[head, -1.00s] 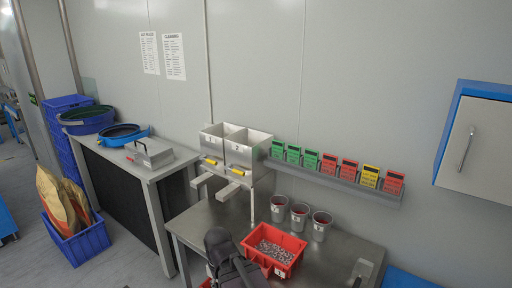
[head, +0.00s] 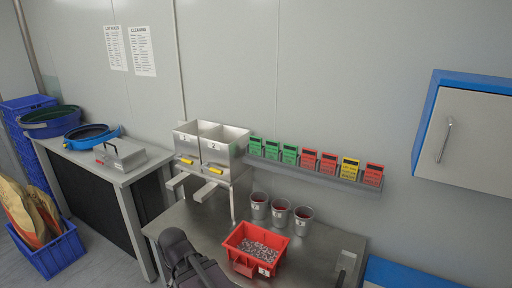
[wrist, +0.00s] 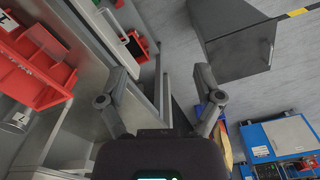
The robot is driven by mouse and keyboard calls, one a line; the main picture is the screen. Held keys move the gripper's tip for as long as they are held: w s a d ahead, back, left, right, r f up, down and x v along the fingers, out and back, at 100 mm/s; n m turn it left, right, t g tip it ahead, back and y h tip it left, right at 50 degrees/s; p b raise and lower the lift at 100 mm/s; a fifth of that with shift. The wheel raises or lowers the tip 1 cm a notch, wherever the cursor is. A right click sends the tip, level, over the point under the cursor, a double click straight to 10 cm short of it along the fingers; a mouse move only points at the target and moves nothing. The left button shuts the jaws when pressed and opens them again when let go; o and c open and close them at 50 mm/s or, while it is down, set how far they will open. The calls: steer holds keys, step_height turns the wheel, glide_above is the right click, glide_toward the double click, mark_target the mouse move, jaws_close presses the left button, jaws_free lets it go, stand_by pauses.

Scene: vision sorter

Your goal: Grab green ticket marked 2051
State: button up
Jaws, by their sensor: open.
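Three green tickets stand side by side at the left end of a wall shelf in the head view: the left one (head: 255,147), the middle one (head: 272,150) and the right one (head: 290,154). Their printed numbers are too small to read, so I cannot tell which is 2051. My gripper (wrist: 158,85) shows in the wrist view with its two fingers spread apart and nothing between them. It points down past the table edge toward the floor, away from the tickets. No ticket shows in the wrist view.
Red tickets (head: 308,160) and a yellow ticket (head: 349,168) share the grey shelf (head: 335,181). A blue-edged cabinet (head: 475,130) hangs at right.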

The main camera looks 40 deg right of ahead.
steer(key=w+d+r+n+t+h+p, duration=0.25)
steer(key=w+d+r+n+p, duration=0.3)
steer(key=w+d, duration=0.4)
steer(key=n+t+h+p, duration=0.3)
steer(key=n+h+p, duration=0.8)
steer(key=n, duration=0.6)
glide_toward(255, 137)
step_height(255, 137, up, 2)
steer(key=s+a, duration=0.1)
steer(key=a, duration=0.1)
steer(key=shift+s+a+y+p, duration=0.1)
steer(key=shift+a+y+p, duration=0.2)
steer(key=shift+y, duration=0.15)
steer(key=shift+d, duration=0.15)
steer(key=b+x, duration=0.3)
steer(key=x, duration=0.4)
steer(key=shift+f, duration=0.25)
steer(key=shift+w+d+f, duration=0.1)
steer(key=shift+w+d, duration=0.15)
steer(key=shift+d, duration=0.35)
